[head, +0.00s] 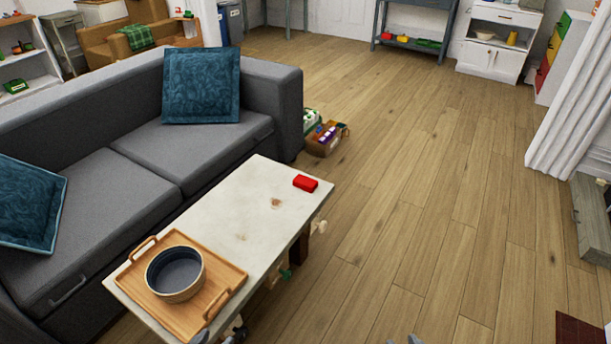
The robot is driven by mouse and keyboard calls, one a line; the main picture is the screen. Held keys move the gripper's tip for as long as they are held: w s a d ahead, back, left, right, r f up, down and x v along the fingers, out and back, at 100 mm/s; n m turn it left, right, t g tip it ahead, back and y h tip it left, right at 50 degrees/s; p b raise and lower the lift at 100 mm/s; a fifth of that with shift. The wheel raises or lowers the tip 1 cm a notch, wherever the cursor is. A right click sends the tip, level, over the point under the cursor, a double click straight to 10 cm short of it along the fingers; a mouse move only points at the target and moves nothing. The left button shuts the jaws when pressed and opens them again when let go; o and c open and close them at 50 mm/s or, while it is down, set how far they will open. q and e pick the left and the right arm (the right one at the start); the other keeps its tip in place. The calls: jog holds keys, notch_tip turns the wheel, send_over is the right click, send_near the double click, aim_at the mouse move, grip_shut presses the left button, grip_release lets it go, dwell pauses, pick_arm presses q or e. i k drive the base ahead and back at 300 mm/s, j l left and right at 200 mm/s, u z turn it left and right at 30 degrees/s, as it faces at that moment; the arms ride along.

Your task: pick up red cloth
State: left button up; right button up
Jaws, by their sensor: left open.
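The red cloth (306,183) is a small, folded, bright red block. It lies flat near the far right corner of the pale, worn-topped table (225,215). The tips of my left gripper (221,334) show at the bottom edge, by the table's near end and just past the tray. It is open and empty, well short of the cloth. Only small grey tips of my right gripper (404,340) show at the bottom edge, over the floor. Its opening is hard to judge.
A wooden tray (228,277) with a dark-lined round bowl (175,273) takes up the table's near end. A grey sofa (160,155) with blue cushions stands along the left. A box of items (325,138) sits on the floor behind the table.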

aim_at(308, 185)
jog(key=i+l+u, duration=0.3)
jog(key=i+l, duration=1.95)
jog(key=i, duration=0.05)
